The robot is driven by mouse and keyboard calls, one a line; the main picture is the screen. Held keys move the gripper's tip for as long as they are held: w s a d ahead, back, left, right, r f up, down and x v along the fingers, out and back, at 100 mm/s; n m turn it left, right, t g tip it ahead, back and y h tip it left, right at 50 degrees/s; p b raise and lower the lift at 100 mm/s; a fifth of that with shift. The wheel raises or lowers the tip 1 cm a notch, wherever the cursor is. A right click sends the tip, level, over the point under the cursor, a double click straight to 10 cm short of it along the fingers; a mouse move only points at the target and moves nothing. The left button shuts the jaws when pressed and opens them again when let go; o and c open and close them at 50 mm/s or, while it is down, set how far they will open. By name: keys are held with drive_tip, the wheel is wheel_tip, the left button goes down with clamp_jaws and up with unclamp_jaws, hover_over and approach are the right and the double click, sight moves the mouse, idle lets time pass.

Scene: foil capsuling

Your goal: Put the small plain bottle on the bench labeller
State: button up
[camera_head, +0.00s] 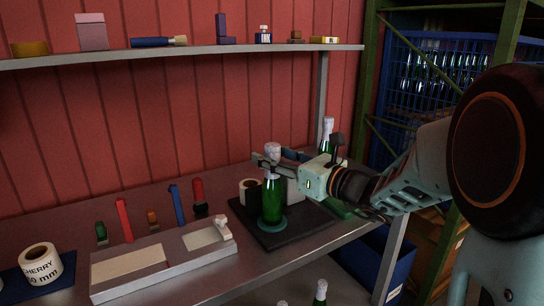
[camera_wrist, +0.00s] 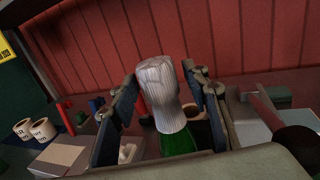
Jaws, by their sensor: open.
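A green bottle (camera_head: 272,200) with a pale foil top and no label that I can see stands upright on a round teal disc. The disc is on a dark flat base (camera_head: 300,222) that also carries a label roll (camera_head: 249,191) and a pale block; this looks like the bench labeller. My gripper (camera_head: 277,164) is open at the height of the bottle's neck. In the wrist view, the foil top (camera_wrist: 158,92) stands between the two spread fingers, with a visible gap on the right side. Contact on the left is unclear.
Another foil-topped bottle (camera_head: 327,137) stands behind my gripper. A grey tray-like fixture (camera_head: 165,260) and several coloured tools lie left of the base. A sherry label roll (camera_head: 40,264) is at far left. A shelf (camera_head: 200,54) runs above. More bottle tops (camera_head: 320,293) show below the bench.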

drive_tip(key=v, duration=1.2)
drive_tip(key=shift+r, duration=0.1)
